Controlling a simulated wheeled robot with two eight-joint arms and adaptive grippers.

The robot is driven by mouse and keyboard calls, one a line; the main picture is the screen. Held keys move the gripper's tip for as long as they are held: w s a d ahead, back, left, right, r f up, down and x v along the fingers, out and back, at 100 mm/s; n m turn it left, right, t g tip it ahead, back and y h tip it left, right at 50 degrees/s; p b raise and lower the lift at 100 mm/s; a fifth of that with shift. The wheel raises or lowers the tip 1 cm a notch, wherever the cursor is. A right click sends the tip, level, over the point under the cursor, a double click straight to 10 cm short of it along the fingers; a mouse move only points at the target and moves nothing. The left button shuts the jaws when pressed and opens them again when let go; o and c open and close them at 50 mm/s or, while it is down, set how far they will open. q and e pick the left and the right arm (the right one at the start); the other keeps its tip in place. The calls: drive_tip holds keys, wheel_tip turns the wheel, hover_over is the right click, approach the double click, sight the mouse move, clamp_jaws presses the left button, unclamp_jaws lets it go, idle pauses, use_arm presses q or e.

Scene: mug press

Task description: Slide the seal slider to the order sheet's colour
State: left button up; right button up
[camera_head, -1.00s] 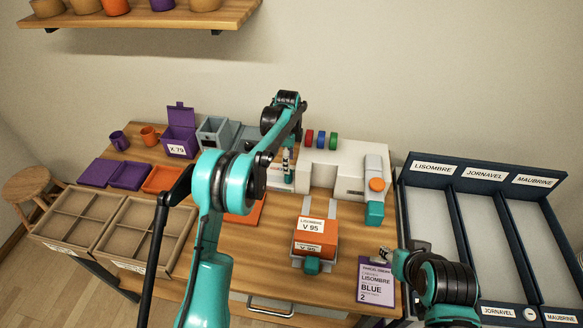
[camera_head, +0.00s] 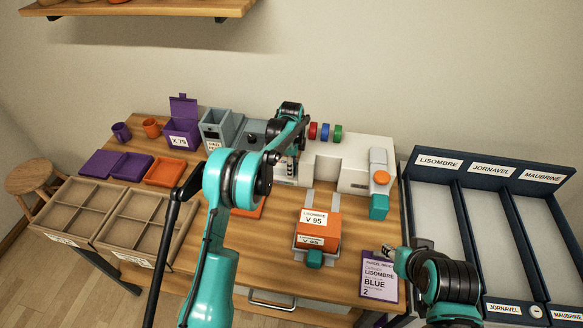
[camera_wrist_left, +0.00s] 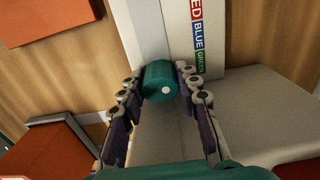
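The order sheet (camera_head: 379,278) lies at the table's front right and reads LISOMBRE, BLUE, 2. The seal slider's teal knob (camera_wrist_left: 160,82) shows in the left wrist view, with a white dot on its end. The colour strip (camera_wrist_left: 197,35) beside it reads RED, BLUE, GREEN; the knob appears nearest the GREEN end. My left gripper (camera_wrist_left: 160,74) has a finger close against each side of the knob and looks shut on it. In the head view my left arm partly hides this spot. My right gripper (camera_head: 387,251) is beside the order sheet; its fingers are too small to judge.
The white press (camera_head: 350,165) carries red, blue and green discs (camera_head: 325,132). An orange box (camera_head: 318,232) marked V 95 stands in front of it. Brown divided trays (camera_head: 135,228) are at left, dark sorting lanes (camera_head: 480,230) at right.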

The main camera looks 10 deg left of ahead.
sight(283, 172)
use_arm(q)
clamp_jaws()
drive_tip(key=shift+a, duration=1.7)
drive_tip(key=shift+d, duration=0.1)
drive_tip(key=o, duration=1.1)
unclamp_jaws()
wheel_tip(283, 172, up, 12)
